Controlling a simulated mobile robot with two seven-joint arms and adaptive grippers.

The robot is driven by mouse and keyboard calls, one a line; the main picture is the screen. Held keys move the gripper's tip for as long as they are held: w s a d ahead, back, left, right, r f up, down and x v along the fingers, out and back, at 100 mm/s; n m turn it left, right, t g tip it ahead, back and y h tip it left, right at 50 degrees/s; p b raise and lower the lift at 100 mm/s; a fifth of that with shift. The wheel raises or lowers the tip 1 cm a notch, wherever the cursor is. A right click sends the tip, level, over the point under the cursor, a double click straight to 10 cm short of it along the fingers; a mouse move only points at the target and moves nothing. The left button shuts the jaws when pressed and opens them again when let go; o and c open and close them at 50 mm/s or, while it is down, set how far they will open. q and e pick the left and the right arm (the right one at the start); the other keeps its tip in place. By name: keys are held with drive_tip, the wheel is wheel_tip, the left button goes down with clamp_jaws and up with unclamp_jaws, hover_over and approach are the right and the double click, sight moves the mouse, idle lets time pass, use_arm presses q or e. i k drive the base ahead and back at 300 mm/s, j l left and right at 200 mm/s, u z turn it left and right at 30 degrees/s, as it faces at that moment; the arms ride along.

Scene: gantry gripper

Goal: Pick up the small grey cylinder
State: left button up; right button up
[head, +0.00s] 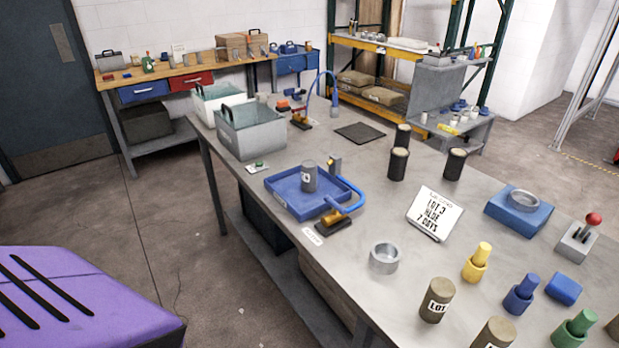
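A small dark grey cylinder (309,178) with a white label stands upright in a shallow blue tray (284,196) on the long grey bench. Olive-brown cylinders stand nearer the front edge, one marked LOT (437,301) and another (495,334) cut off by the bottom of the picture. A short round grey metal cup (385,257) stands between the tray and these cylinders. Neither of my grippers is in view.
A blue hose with a brass fitting and black base (338,222) sits at the tray's right edge. Dark cylinders (398,164), a white sign (434,213), a grey bin (250,135) and coloured pegs (476,262) also stand on the bench. Bare bench lies between tray and sign.

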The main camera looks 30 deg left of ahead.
sight(308, 168)
drive_tip(key=i+j+u, duration=0.15)
drive_tip(key=j, duration=0.3)
drive_tip(key=j+u, duration=0.15)
drive_tip(key=j, duration=0.3)
drive_tip(key=i+j+u, duration=0.2)
drive_tip(key=j, duration=0.2)
drive_tip(key=i+j+u, duration=0.15)
drive_tip(key=j, duration=0.3)
